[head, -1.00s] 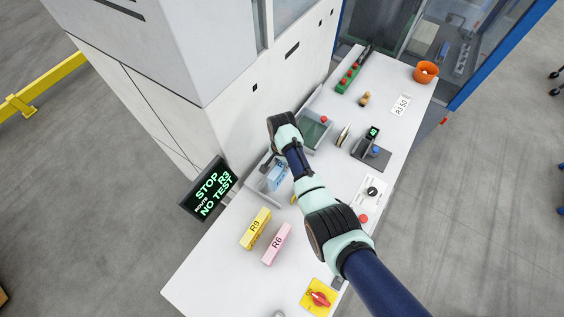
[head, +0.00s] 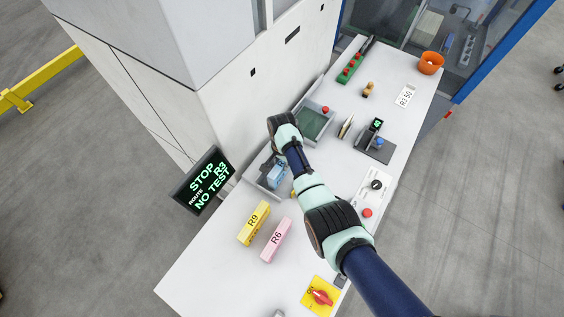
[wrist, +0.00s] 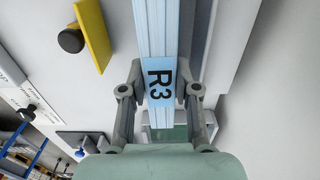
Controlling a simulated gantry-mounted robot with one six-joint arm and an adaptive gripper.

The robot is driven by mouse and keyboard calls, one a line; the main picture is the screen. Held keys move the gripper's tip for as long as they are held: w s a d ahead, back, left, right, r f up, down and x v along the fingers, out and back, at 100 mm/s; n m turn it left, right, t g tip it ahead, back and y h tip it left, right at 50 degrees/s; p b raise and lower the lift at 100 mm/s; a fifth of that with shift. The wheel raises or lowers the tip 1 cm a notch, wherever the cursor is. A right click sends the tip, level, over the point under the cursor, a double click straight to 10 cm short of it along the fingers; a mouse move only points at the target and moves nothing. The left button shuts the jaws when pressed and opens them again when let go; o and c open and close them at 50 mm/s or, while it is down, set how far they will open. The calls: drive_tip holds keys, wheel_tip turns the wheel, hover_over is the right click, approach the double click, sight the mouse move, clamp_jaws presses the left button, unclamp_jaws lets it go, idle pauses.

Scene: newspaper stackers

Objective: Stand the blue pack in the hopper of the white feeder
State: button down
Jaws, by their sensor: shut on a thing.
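The blue pack (head: 277,173) marked R3 is at a light grey-white open tray (head: 258,188), which looks like the feeder's hopper, beside the tall white cabinet. In the wrist view the pack (wrist: 159,40) runs lengthwise between the fingers, its R3 label facing the camera. My gripper (wrist: 160,92) is shut on it, one finger on each side. In the head view my wrist hides the fingers and part of the pack. I cannot tell whether the pack touches the tray floor.
A yellow R9 pack (head: 254,223) and a pink R6 pack (head: 276,240) lie in front of the tray. A green-floored tray (head: 315,122) stands behind. A screen (head: 203,180) reads STOP, R3, NO TEST. A yellow plate with a black knob (wrist: 85,38) is close to the pack.

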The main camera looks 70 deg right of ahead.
drive_tip(key=shift+f+b, duration=0.4)
drive_tip(key=shift+f, duration=0.1)
drive_tip(key=c, duration=0.8)
unclamp_jaws()
drive_tip(key=shift+o, duration=0.2)
drive_tip(key=shift+r, duration=0.1)
